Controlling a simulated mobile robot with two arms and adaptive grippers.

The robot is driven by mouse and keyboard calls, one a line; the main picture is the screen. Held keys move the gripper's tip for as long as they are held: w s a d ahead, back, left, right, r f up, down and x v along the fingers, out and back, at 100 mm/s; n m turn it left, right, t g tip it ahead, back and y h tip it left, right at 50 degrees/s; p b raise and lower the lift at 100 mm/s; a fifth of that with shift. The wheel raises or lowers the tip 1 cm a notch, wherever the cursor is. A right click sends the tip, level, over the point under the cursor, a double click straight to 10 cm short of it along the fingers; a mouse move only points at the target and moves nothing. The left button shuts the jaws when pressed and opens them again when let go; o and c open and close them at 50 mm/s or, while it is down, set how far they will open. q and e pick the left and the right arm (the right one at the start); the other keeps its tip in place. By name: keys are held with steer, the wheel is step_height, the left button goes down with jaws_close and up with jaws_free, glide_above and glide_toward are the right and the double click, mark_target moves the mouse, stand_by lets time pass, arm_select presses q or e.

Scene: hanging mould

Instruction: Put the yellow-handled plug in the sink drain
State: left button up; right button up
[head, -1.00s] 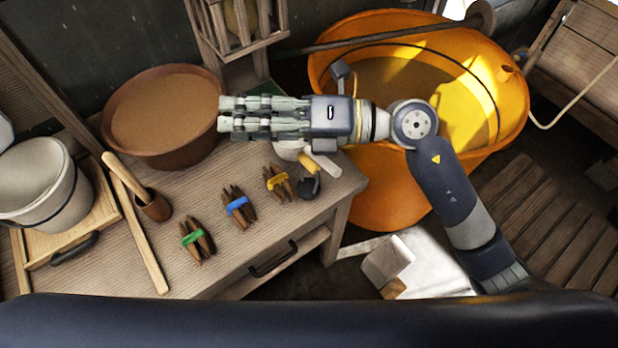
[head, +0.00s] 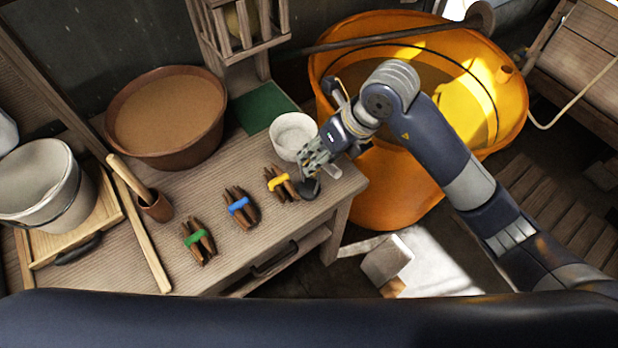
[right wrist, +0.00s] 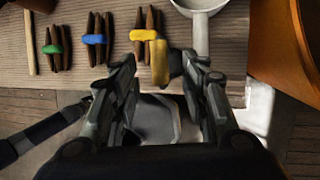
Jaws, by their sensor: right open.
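The plug's yellow handle (right wrist: 159,62) stands between the fingertips of my right gripper (right wrist: 160,68) in the right wrist view. Its dark base (head: 309,189) sits at the table's right front corner in the head view, where my gripper hides the handle. My right gripper (head: 310,174) is open and just over the plug; I cannot tell whether either finger touches it. My left gripper is in neither view. I see no sink drain.
A white pan (head: 293,133) stands just behind the plug. Bundles of brown sticks with yellow (head: 277,181), blue (head: 237,205) and green (head: 196,237) bands lie left of it. A large orange tub (head: 380,195) is right of the table (head: 225,275). A brown bowl (head: 165,158) stands behind.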

steer(key=shift+w+a+f+p, duration=0.1)
steer(key=shift+a+f+p, duration=0.25)
steer(key=shift+f, duration=0.2)
steer(key=p+x, duration=0.1)
steer(key=x, duration=0.2)
steer(key=shift+a+f, duration=0.1)
steer(key=shift+f, duration=0.2)
steer(key=shift+w+a+f, duration=0.1)
steer(key=shift+w+f, duration=0.05)
steer(key=shift+f, duration=0.2)
steer(key=shift+c, duration=0.5)
jaws_close()
